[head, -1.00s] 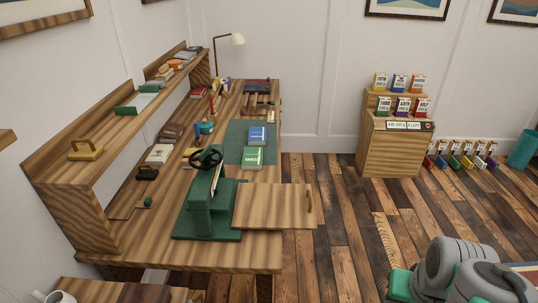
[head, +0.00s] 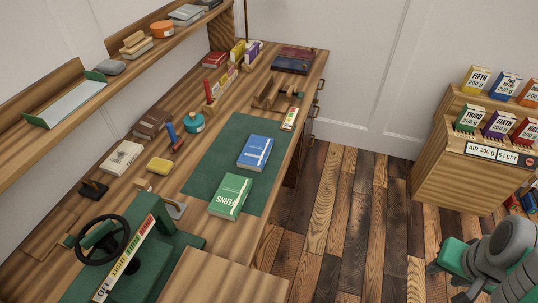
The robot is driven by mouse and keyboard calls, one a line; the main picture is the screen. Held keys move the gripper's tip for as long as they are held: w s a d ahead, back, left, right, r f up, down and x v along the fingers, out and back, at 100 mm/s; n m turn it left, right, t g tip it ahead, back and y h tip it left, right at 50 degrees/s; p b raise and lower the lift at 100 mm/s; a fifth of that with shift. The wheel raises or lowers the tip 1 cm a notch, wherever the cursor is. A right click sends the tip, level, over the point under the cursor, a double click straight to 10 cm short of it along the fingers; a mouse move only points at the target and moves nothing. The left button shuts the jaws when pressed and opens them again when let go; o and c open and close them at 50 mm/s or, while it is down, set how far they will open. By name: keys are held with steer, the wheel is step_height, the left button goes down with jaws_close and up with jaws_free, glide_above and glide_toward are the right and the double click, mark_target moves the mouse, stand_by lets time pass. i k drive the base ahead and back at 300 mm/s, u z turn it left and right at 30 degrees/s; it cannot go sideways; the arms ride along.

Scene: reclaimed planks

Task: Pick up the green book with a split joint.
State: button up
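A green book (head: 231,196) with white lettering that ends in "ERNS" lies flat, cover up, near the front of a dark green mat (head: 203,165) on the wooden bench. A split in its joint is too small to make out. A blue book (head: 255,152) lies just behind it on the same mat, apart from it. My grey and green arm shows at the lower right, over the floor and well away from the green book. Its end is partly dark and cut off by the frame, so my gripper's fingers cannot be made out clearly.
A green press with a black handwheel (head: 101,240) stands at the near left of the green book. Open plank floor (head: 340,225) separates bench and cabinet (head: 455,180).

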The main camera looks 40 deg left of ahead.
mark_target(229, 200)
steer(key=i, duration=1.6)
steer(key=u, duration=5.55)
steer(key=i, duration=0.5)
